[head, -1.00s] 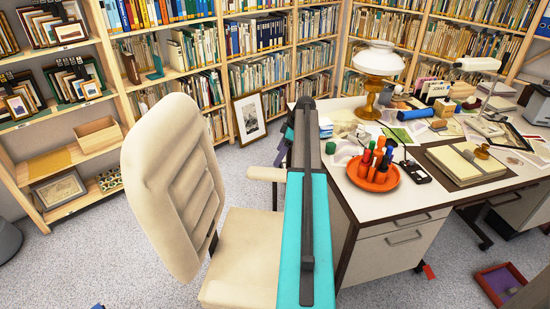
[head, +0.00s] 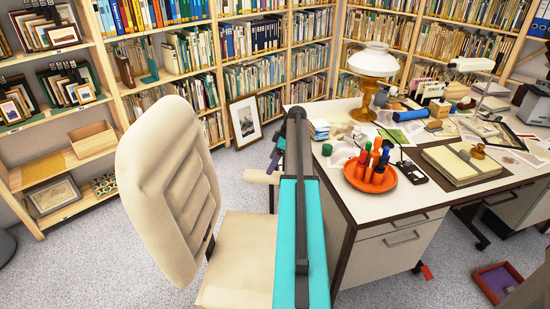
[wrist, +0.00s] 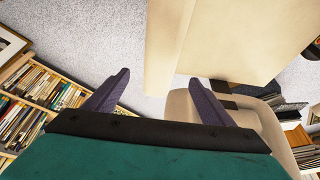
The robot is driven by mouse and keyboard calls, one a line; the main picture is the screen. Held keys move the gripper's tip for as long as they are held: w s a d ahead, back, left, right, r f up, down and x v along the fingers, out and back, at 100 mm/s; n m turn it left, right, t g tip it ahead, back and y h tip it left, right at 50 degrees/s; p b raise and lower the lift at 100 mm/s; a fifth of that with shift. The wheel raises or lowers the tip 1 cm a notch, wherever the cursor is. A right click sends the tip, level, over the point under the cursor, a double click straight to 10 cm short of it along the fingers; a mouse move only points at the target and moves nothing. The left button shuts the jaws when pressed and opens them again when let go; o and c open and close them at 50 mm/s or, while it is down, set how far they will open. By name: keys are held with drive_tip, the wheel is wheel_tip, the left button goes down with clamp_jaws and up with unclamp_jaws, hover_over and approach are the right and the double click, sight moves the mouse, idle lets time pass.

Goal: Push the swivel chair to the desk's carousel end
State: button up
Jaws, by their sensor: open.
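The cream swivel chair (head: 172,190) stands left of the desk, its tall padded back to the left and its seat (head: 238,250) to the right. An armrest (head: 262,177) shows beyond my arm. Cream parts of the chair (wrist: 235,40) also show in the wrist view. The white-topped desk (head: 320,185) carries an orange round carousel (head: 352,180) with several markers at its near left end. My gripper (head: 277,153) is beyond the armrest, partly hidden by my arm. In the wrist view my gripper (wrist: 160,92) has its purple fingers wide apart with nothing between them. Contact with the chair cannot be told.
Bookshelves (head: 255,75) line the back and left. A framed print (head: 246,121) leans on the shelf behind the chair. A lamp (head: 373,62) stands on the desk. A red-and-purple bin (head: 497,281) is on the floor at right. Grey carpet left of the chair is clear.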

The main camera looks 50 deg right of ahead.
sight(264, 177)
drive_tip(key=p+x, duration=0.1)
drive_tip(key=x, duration=0.9)
drive_tip(key=shift+w+a+f, duration=0.1)
drive_tip(key=shift+w+f, duration=0.1)
drive_tip(key=shift+f, duration=0.15)
clamp_jaws()
